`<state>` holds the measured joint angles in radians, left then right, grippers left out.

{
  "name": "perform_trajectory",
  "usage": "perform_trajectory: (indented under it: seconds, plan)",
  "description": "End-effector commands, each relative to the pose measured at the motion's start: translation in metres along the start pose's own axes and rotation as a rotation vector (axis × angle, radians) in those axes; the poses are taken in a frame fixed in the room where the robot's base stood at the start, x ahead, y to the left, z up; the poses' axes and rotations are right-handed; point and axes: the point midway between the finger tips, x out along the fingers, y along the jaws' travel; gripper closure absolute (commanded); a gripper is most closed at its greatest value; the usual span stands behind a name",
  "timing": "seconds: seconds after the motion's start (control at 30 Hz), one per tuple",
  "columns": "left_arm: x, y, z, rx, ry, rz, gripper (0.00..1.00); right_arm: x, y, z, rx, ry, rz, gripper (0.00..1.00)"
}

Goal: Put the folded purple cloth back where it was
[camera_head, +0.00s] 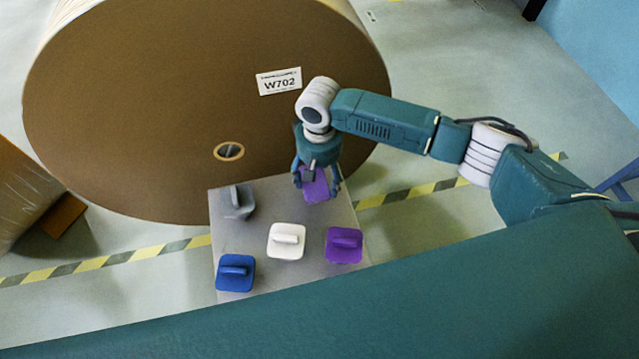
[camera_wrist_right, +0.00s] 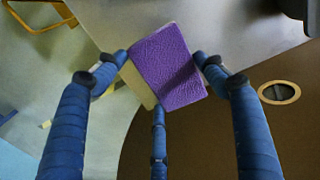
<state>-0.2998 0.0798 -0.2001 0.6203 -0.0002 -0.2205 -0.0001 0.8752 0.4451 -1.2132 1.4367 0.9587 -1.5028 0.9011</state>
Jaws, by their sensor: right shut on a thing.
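The folded purple cloth (camera_head: 316,189) is in my right gripper (camera_head: 318,179), over the far right corner of the grey table (camera_head: 265,193). In the right wrist view the cloth (camera_wrist_right: 170,65) is a purple, textured block with a tan part along its left side. The blue fingers of the right gripper (camera_wrist_right: 162,72) close around it. Whether the cloth touches the tabletop is hard to tell. My left gripper is in neither view.
A huge brown roll (camera_head: 150,110) labelled W702 stands just behind. The table's front middle is bare.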

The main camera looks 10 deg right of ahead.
Motion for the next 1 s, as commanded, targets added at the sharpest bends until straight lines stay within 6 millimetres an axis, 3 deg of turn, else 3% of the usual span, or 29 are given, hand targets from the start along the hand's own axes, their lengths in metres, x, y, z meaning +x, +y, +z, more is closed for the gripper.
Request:
perform_trajectory:
  seconds: [0.23, 0.5, 0.53, 0.6, 1.0]
  plan:
    - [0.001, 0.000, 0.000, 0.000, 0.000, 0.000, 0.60, 0.035, 0.000, 0.000, 0.001, -0.001, 0.002, 0.51]
    - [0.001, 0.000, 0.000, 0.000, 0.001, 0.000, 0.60, 0.040, 0.000, 0.001, 0.000, 0.000, 0.001, 0.50]
    - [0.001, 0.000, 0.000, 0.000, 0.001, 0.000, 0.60, 0.040, 0.000, 0.001, 0.000, 0.000, 0.001, 0.24]
    - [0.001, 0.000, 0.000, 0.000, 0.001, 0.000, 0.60, 0.040, 0.000, 0.001, 0.000, -0.001, 0.001, 0.11]
    - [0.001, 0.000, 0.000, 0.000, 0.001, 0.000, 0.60, 0.033, 0.000, 0.000, 0.001, 0.000, 0.000, 0.11]
